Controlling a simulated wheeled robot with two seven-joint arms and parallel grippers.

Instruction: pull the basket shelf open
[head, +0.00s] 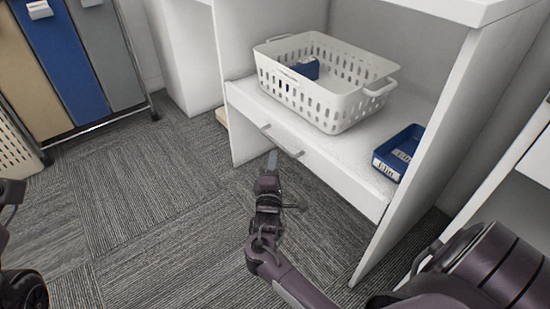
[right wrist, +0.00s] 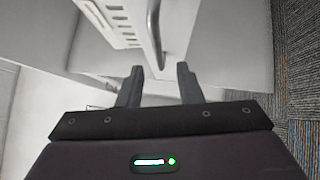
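The basket shelf (head: 345,165) is a white pull-out board inside a white cabinet, with a silver bar handle (head: 282,141) on its front edge. A white slotted basket (head: 345,108) stands on it. My right gripper (head: 273,158) is just in front of and below the handle. In the right wrist view, its two fingers (right wrist: 160,75) are apart with nothing between their tips. The handle (right wrist: 155,35) lies ahead of the gap, and I see no contact. My left gripper is not in view; only dark parts of mine show at the left edge.
A blue bin (head: 399,153) sits on the shelf right of the basket, and a blue item (head: 306,69) lies inside the basket. The cabinet's right side panel (head: 425,150) stands close by. Grey carpet (head: 150,200) is clear in front. Coloured panels (head: 70,60) stand at left.

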